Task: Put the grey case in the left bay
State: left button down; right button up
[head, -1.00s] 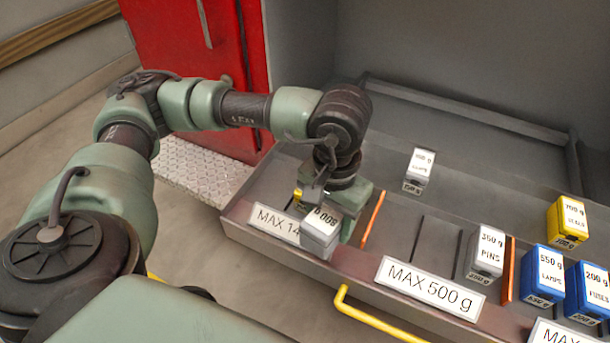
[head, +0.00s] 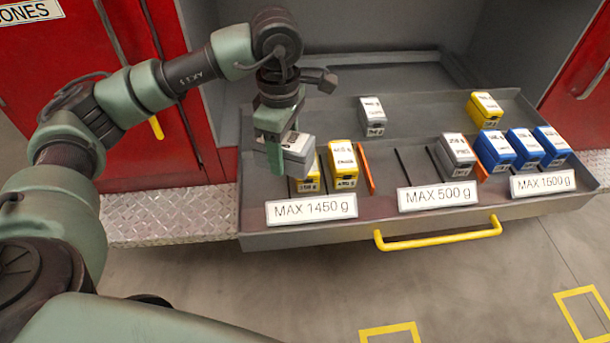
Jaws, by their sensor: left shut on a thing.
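My left gripper (head: 277,150) is shut on a grey case (head: 297,152) with a pale label on top. It holds the case raised over the left side of the left bay, labelled MAX 1450 g (head: 311,208). Two yellow cases (head: 343,165) stand in that bay, the left one partly hidden behind the held case. Another grey case (head: 459,153) stands in the middle bay, labelled MAX 500 g (head: 438,195). A further grey case (head: 372,116) stands at the back of the drawer. My right gripper is not in view.
Several blue cases (head: 524,148) stand in the right bay, labelled MAX 1600 g (head: 543,183). A yellow case (head: 484,109) is behind them. Orange dividers (head: 365,168) separate the bays. A yellow handle (head: 437,242) sticks out in front. A red cabinet (head: 120,90) stands at left.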

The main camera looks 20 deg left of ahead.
pick_arm(q)
jog(key=w+a+r+n, duration=0.2)
jog(key=w+a+n, duration=0.1)
jog(key=n, duration=0.7)
jog(key=n+p, duration=0.2)
jog(key=n, duration=1.2)
send_over(270, 179)
notch_tip(270, 179, down, 13)
jog(key=shift+s+r, duration=0.1)
jog(key=shift+r, duration=0.05)
jog(key=shift+f, duration=0.7)
notch_tip(270, 179, down, 4)
jog(key=shift+r, duration=0.2)
